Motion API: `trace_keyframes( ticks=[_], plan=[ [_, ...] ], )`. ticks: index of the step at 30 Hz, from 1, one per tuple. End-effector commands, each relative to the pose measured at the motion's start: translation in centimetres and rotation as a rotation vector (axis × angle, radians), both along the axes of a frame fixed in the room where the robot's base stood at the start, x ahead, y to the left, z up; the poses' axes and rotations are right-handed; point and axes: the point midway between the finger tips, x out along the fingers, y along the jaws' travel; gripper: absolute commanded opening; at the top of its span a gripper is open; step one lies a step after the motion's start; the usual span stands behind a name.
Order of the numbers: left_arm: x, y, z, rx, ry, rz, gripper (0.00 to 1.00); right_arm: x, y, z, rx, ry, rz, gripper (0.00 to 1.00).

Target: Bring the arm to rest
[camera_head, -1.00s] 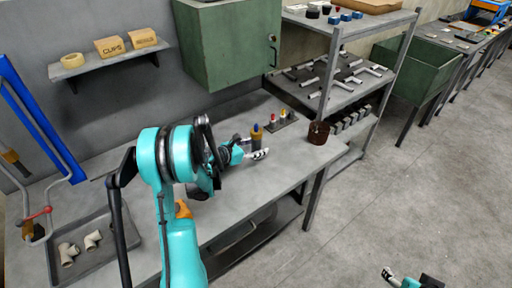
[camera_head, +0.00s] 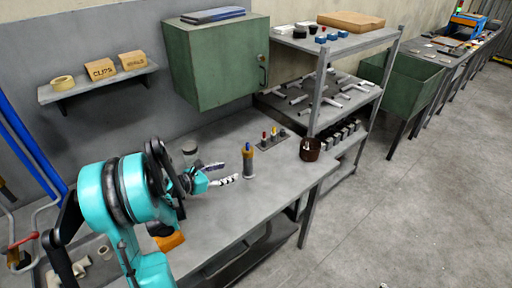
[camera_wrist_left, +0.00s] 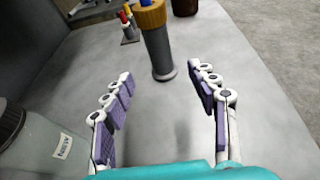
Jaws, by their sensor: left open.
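My left gripper (camera_head: 226,174) is open and empty above the grey workbench (camera_head: 222,222). A grey cylinder with an orange-yellow collar and blue top (camera_head: 248,162) stands upright on the bench, just to the right of the fingers. In the left wrist view the cylinder (camera_wrist_left: 159,52) stands beyond the two spread fingers (camera_wrist_left: 163,85), apart from them. My right gripper is not clearly visible; only a tiny trace shows at the bottom edge of the head view.
A holder with small coloured-top pieces (camera_head: 272,136) and a dark brown cup (camera_head: 310,149) stand on the bench. A labelled grey jar (camera_wrist_left: 45,145) is close to the left finger. A green cabinet (camera_head: 215,65) hangs behind. The bench front is clear.

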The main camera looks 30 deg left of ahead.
Motion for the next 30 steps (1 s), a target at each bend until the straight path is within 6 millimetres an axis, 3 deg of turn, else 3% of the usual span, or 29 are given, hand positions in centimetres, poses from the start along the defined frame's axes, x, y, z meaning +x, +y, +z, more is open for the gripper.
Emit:
trace_keyframes(
  ticks=[5, 8, 11, 15, 18, 21, 23, 25, 28, 30],
  plan=[
    [-0.1, 0.0, 0.2, -0.002, -0.002, 0.002, 0.58, 0.0, 0.0, 0.0, 0.0, 0.0, 0.0, 0.64],
    [0.7, -0.4, 1.6, -0.036, -0.029, 0.027, 0.58, 0.0, 0.0, 0.0, 0.0, 0.0, 0.0, 0.64],
    [2.4, -1.4, 5.8, -0.149, -0.103, 0.104, 0.58, 0.0, 0.0, 0.0, 0.0, 0.0, 0.0, 0.64],
    [4.7, -3.4, 15.6, -0.523, -0.262, 0.303, 0.58, 0.0, 0.0, 0.0, 0.0, 0.0, 0.0, 0.64],
    [4.4, -4.1, 21.0, -0.894, -0.338, 0.463, 0.58, 0.0, 0.0, 0.0, 0.0, 0.0, 0.0, 0.64],
    [2.8, -4.6, 23.1, -1.289, -0.353, 0.626, 0.58, 0.0, 0.0, 0.0, 0.0, 0.0, 0.0, 0.64],
    [1.5, -5.2, 22.8, -1.53, -0.331, 0.731, 0.58, 0.0, 0.0, 0.0, 0.0, 0.0, 0.0, 0.64],
    [-0.5, -6.5, 21.1, -1.804, -0.273, 0.867, 0.58, 0.0, 0.0, 0.0, 0.0, 0.0, 0.0, 0.64],
    [-3.9, -9.8, 16.7, -2.163, -0.134, 1.101, 0.58, 0.0, 0.0, 0.0, 0.0, 0.0, 0.0, 0.64],
    [-6.8, -13.1, 13.1, -2.362, -0.008, 1.29, 0.58, 0.0, 0.0, 0.0, 0.0, 0.0, 0.0, 0.64]
  ],
)
